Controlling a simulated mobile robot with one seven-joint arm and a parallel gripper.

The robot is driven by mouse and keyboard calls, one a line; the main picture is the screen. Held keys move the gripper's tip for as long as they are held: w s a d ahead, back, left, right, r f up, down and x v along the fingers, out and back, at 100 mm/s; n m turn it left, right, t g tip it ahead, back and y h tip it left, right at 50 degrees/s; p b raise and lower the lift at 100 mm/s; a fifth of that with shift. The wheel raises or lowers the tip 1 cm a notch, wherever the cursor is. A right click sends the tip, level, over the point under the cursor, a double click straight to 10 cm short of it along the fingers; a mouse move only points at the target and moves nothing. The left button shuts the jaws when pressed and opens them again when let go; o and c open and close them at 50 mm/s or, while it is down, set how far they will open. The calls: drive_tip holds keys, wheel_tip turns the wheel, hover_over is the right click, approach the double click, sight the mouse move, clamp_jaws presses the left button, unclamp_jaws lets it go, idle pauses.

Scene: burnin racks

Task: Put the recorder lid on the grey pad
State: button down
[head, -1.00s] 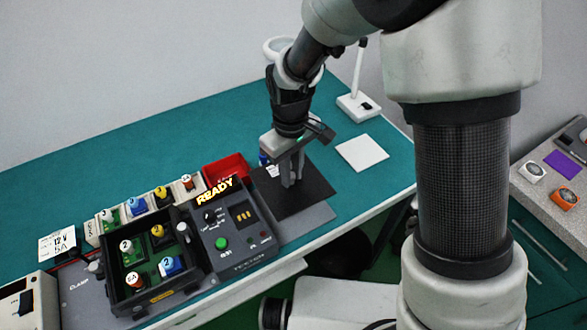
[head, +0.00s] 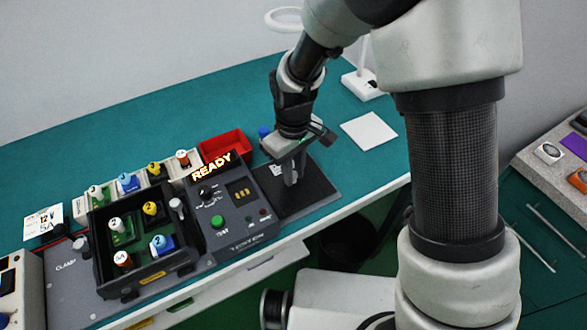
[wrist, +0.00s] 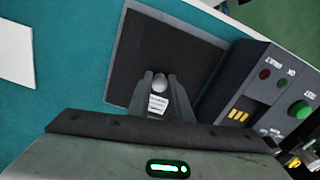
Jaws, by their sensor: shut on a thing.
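The recorder lid appears to be a dark square plate (head: 318,183) with a white label and a pale round knob, the knob showing between my fingers in the wrist view (wrist: 159,83). My gripper (head: 290,180) points down and is shut on that knob. The grey pad (head: 318,209) shows as a thin border around the dark plate; the wrist view shows it along the plate's far edge (wrist: 182,19). I cannot tell whether the lid touches the pad. My gripper hides the near edge in the wrist view.
The tester (head: 238,228) reading READY stands close left of the pad. A red bin (head: 224,146) and a blue-capped item (head: 264,131) are behind. A white square (head: 369,131) lies to the right, near a lamp base (head: 362,84). The back left of the table is clear.

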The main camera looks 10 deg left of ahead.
drive_tip(key=shift+f, duration=0.35)
idle(0.4)
drive_tip(key=c, duration=1.5)
unclamp_jaws()
drive_tip(key=shift+r+p, duration=2.3)
drive_tip(key=shift+r, duration=1.2)
